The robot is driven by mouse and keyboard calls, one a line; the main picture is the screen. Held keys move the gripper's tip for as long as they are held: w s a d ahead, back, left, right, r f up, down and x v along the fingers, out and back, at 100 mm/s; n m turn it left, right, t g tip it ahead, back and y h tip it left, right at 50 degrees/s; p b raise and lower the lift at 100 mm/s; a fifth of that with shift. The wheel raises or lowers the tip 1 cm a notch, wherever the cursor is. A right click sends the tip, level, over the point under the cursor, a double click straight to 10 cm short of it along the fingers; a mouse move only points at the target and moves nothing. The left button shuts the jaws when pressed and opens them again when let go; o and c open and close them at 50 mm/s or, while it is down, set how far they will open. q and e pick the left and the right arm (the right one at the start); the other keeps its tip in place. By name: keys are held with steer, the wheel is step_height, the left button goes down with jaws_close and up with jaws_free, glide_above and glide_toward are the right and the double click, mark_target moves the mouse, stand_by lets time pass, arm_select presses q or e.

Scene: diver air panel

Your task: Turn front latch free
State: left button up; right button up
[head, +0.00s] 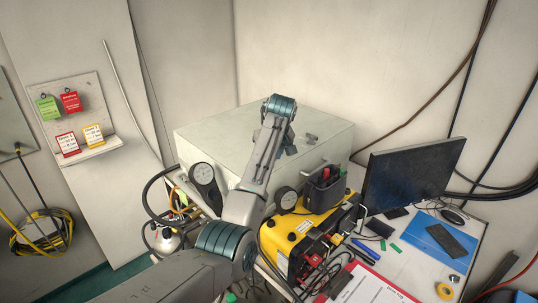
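A pale grey box-shaped cabinet (205,137) stands against the back wall. My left arm comes in from the lower left, rises across the cabinet's front and bends over its top. My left gripper (301,143) is small and dark near the cabinet's top front edge, partly hidden by my wrist. I cannot tell whether it is open or shut, or whether it touches the cabinet. I cannot clearly make out the front latch; my arm covers much of the cabinet's front. My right gripper is not in view.
Round gauges (203,174) (286,198) flank my arm. A yellow unit (290,232) with cables and a dark tool holder (325,188) stand close on the right. Farther right are a monitor (413,174), blue mat (425,240) and clipboard (368,286). A tag board (75,110) hangs left.

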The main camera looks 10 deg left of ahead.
arm_select(q)
steer(key=shift+w+d+r+n+g+y, duration=0.1)
steer(key=shift+n+g+y, duration=0.2)
steer(key=shift+n, duration=0.8)
steer(key=shift+w+n+g+y, duration=0.1)
steer(key=shift+n+g+y, duration=0.2)
steer(key=shift+n, duration=0.8)
steer(key=o, duration=1)
steer(key=shift+s, duration=0.1)
steer(key=b+v, duration=0.5)
steer(key=v, duration=0.5)
steer(key=shift+d+r, duration=0.2)
steer(key=shift+r, duration=0.15)
